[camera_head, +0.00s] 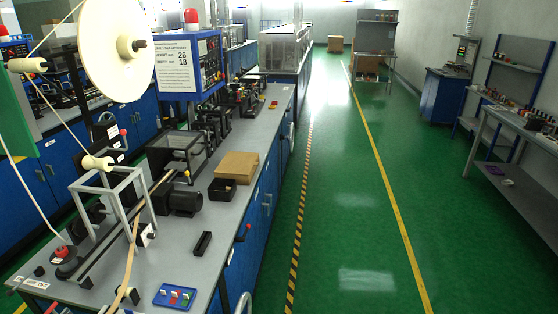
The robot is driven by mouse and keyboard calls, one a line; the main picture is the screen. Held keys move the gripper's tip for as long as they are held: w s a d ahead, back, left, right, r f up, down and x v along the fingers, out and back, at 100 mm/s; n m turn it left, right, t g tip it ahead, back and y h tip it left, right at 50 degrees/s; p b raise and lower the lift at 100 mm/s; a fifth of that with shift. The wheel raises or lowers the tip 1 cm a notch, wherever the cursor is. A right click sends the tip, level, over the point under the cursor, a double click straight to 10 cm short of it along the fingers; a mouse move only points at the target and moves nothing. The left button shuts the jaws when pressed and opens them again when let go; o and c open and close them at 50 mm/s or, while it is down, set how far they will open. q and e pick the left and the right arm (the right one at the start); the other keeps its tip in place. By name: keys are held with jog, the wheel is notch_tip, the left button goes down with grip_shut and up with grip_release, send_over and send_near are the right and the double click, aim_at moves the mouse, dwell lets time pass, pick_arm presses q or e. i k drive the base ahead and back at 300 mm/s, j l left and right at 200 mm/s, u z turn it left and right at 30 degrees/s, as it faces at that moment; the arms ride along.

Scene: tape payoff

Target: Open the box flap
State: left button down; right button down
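A brown cardboard box (237,165) sits on the grey workbench (217,215), behind a small black open bin (222,190). Its top looks flat, and I cannot make out a separate flap at this size. Another brown cardboard box (335,44) stands on the floor far down the aisle, too small to show its flaps. Neither my left nor my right gripper is in view.
A large cream tape reel (112,50) hangs above the bench at the left, with tape running down through a metal frame (115,205). A blue tray (174,296) lies near the front. The green aisle (345,210) is clear. A grey table (520,130) stands right.

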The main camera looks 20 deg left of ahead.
aim_at(232, 163)
jog(key=i+u, duration=0.2)
jog(key=u, duration=0.25)
jog(key=i+l+u, duration=0.1)
jog(key=u, duration=0.35)
jog(key=i+l, duration=0.2)
jog(key=l, duration=0.2)
jog(key=i+l, duration=0.7)
jog(key=i+l+u, duration=0.15)
jog(key=i+l, duration=0.55)
jog(key=l, duration=0.1)
